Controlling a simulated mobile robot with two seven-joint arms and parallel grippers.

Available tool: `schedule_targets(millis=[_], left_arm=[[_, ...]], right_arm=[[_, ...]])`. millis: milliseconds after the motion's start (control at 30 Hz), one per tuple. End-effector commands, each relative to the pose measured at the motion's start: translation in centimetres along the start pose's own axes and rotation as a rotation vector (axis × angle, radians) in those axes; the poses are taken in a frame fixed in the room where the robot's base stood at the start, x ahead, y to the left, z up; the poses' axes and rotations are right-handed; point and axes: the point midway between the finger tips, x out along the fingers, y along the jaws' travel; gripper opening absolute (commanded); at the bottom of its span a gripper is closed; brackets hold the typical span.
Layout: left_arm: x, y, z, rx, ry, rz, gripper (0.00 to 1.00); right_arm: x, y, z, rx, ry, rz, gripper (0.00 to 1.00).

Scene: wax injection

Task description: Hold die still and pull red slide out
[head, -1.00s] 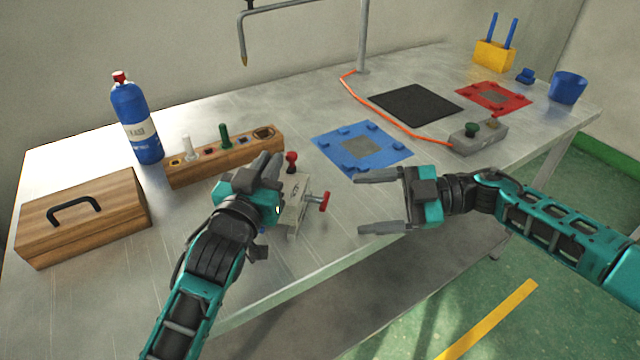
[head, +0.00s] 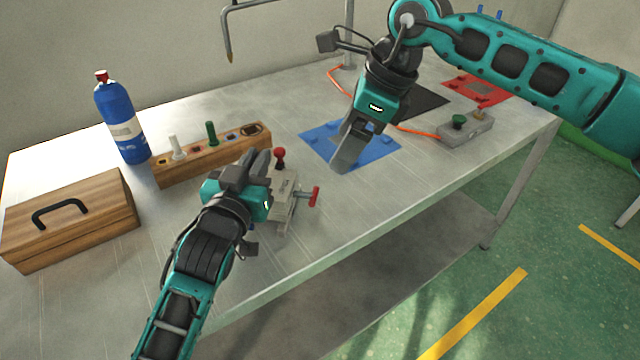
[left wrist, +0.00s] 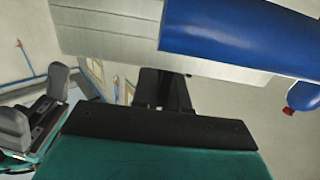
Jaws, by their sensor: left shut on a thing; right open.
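The die (head: 284,187) is a small pale grey metal block on the near part of the table in the head view. A red ball knob (head: 280,155) stands on its top. The red slide (head: 314,197) has a red crossbar handle and sticks out of the die's right side. My left gripper (head: 262,165) is shut on the die from its left and hides that side. My right gripper (head: 347,158) is up and right of the die, over the blue mat, pointing down, apart from the slide. It is open and empty, its fingers overlapping in this view.
The blue mat (head: 316,138) lies behind the die. A wooden rack (head: 190,170), blue bottle (head: 121,120) and wooden box (head: 70,225) stand to the left. A grey button box (head: 466,128) is at the right. The table's front edge runs close in front of the die.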

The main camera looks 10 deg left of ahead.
Motion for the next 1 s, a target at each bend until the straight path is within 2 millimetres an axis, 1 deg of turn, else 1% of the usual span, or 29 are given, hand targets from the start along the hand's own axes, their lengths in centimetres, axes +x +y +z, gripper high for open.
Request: schedule_targets(millis=[167, 400, 500, 600, 700, 1000], left_arm=[[0.0, 0.0, 0.1, 0.000, -0.001, 0.000, 0.00], [0.0, 0.0, 0.0, 0.000, -0.001, 0.000, 0.00], [0.0, 0.0, 0.0, 0.000, -0.001, 0.000, 0.00], [0.0, 0.0, 0.1, 0.000, -0.001, 0.000, 0.00], [0.0, 0.0, 0.1, 0.000, -0.001, 0.000, 0.00], [0.0, 0.0, 0.1, 0.000, -0.001, 0.000, 0.00]], right_arm=[[3.0, 0.1, -0.1, 0.001, 0.002, 0.005, 0.83], [7.8, 0.1, 0.0, 0.003, -0.001, 0.006, 0.83], [9.4, 0.1, 0.0, 0.004, 0.000, 0.005, 0.83], [10.5, 0.1, 0.0, 0.005, -0.002, 0.004, 0.83], [11.2, 0.1, 0.0, 0.003, -0.002, 0.005, 0.83], [11.5, 0.1, 0.0, 0.003, -0.002, 0.003, 0.83]])
